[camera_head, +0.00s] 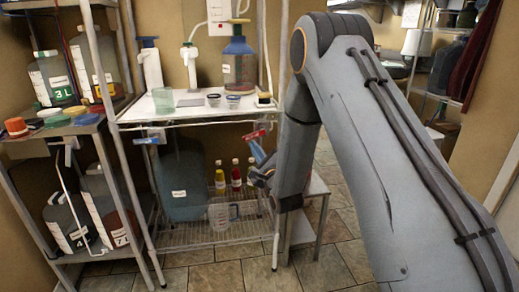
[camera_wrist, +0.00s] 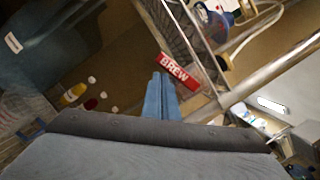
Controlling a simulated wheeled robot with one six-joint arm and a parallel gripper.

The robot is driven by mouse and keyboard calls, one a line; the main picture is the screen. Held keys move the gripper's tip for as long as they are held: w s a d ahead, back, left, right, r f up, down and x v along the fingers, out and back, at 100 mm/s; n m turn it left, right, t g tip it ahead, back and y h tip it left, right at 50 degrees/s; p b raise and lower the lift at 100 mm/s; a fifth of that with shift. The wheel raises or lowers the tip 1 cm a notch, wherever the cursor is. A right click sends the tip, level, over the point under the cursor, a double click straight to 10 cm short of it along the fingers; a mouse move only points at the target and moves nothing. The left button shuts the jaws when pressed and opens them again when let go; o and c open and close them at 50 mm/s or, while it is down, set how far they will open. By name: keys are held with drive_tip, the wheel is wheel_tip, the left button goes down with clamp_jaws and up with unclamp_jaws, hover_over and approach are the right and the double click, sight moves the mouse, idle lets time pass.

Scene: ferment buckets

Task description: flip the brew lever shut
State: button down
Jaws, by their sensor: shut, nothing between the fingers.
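The red brew lever (camera_head: 254,135) sticks out below the front edge of the white-topped shelf, right of its middle. In the wrist view its red face (camera_wrist: 177,71) reads BREW and lies tilted. My gripper (camera_head: 257,152) is just below the lever in the head view, its blue fingers together. In the wrist view the closed fingertips (camera_wrist: 161,76) are right beside the left part of the red face. I cannot tell whether they touch it. The lever's pivot is not clear in either view.
Below stand a large dark container (camera_head: 182,182), several sauce bottles (camera_head: 236,174) and a clear measuring jug (camera_head: 221,213). A blue lever (camera_head: 150,141) sits at the shelf's left. Metal posts frame the space.

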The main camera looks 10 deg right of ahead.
drive_tip(key=shift+a+r, duration=0.15)
drive_tip(key=shift+r, duration=0.05)
drive_tip(key=s+d+f+b, duration=0.2)
drive_tip(key=s+f, duration=0.4)
drive_tip(key=s, duration=0.3)
drive_tip(key=shift+s+f, duration=0.15)
drive_tip(key=shift+s, duration=0.1)
idle(0.4)
